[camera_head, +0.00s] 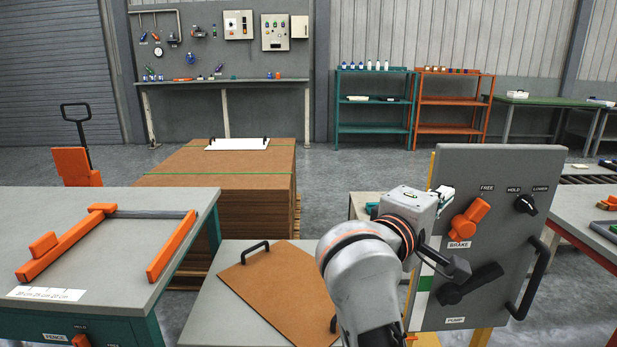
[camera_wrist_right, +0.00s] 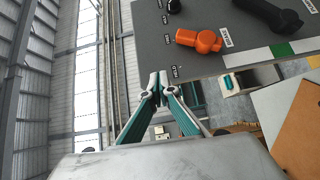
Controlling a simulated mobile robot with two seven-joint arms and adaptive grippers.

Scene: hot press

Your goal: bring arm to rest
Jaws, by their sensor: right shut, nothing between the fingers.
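My right arm reaches up from the bottom of the head view, in front of the grey control panel (camera_head: 460,180). My right gripper (camera_head: 445,194) is mostly hidden behind my wrist, with a bit of white and teal finger showing by the panel's left part. In the right wrist view my right gripper (camera_wrist_right: 160,80) has its teal fingers closed together at the tips, with nothing between them. The tips overlap the panel's edge in that view; I cannot tell whether they touch it. My left gripper is not in view.
The panel carries an orange brake lever (camera_head: 470,218), a black knob (camera_head: 526,204), a black pump lever (camera_head: 468,284) and a black side handle (camera_head: 530,285). A brown board (camera_head: 275,290) with black handles lies left of my arm. A grey fence table (camera_head: 120,240) stands further left.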

